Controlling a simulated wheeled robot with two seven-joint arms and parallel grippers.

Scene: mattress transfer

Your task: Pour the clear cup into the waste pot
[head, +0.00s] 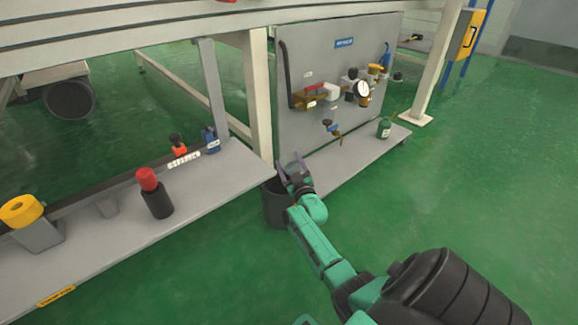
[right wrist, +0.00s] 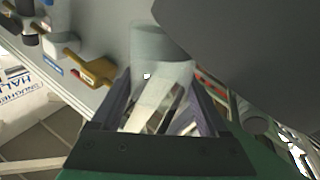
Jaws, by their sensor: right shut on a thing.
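The dark waste pot (head: 275,207) stands on the green floor between the two low shelves, partly hidden behind my right gripper. My right gripper (head: 292,164) is at the pot's upper right side in the head view. In the right wrist view its fingers (right wrist: 160,112) are shut on a translucent clear cup (right wrist: 158,72). The scene is upside down there, so the wrist is rolled over. Whether anything is in the cup or falling from it cannot be told. My left gripper is not in view.
A grey panel (head: 310,75) with valves and a gauge stands behind. A green bottle (head: 384,128) is on the right shelf (head: 345,160). The left shelf (head: 120,230) bears a black bottle with red cap (head: 155,193) and a yellow-topped block (head: 35,225). Floor at right is clear.

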